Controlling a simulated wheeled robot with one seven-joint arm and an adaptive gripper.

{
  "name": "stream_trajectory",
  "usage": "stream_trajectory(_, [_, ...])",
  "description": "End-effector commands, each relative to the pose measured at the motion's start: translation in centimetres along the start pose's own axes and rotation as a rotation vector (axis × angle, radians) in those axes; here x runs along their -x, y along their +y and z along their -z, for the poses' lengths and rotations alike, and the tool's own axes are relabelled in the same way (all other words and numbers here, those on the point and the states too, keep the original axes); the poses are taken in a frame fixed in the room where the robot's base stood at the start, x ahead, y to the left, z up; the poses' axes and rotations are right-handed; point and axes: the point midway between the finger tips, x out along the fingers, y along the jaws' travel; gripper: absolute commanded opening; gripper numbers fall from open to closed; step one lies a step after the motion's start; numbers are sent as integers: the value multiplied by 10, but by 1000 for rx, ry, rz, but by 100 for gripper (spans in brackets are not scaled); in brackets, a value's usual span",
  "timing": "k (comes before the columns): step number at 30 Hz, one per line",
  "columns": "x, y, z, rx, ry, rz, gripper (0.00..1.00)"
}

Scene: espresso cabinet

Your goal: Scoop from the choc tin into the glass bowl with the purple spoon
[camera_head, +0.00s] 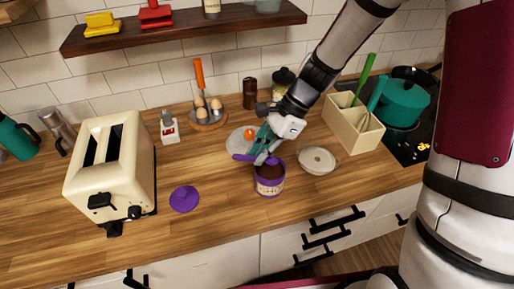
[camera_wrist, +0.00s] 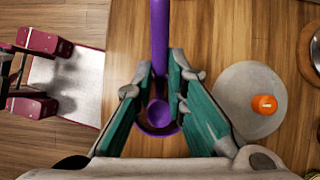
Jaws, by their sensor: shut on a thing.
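My gripper (camera_head: 266,148) is shut on the purple spoon (camera_head: 242,157). In the wrist view the spoon's handle (camera_wrist: 160,32) runs up past the fingertips, and its round bowl end (camera_wrist: 158,113) lies between the teal fingers. The choc tin (camera_head: 269,186) stands upright and open on the counter, with a purple rim and dark brown contents. The gripper is just above the tin; I cannot tell whether the spoon touches the contents. In the wrist view, part of the tin's purple rim shows below the spoon. The glass bowl (camera_head: 318,160) sits right of the tin, pale inside.
A purple lid (camera_head: 184,198) lies left of the tin. A grey plate (camera_head: 236,142) with an orange item is behind it. A beige utensil box (camera_head: 353,128) stands at the right, a cream toaster (camera_head: 112,168) at the left. The shelf (camera_head: 180,32) hangs above.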

Motion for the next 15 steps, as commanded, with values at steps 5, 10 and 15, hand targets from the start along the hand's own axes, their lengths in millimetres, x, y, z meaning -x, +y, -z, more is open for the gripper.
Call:
stream_trajectory(5, [-5, -2, 11, -4, -86, 0, 0])
stream_trajectory(10, [-9, -1, 17, 0, -151, 2, 0])
stream_trajectory(15, [-16, -1, 23, 2, -148, 1, 0])
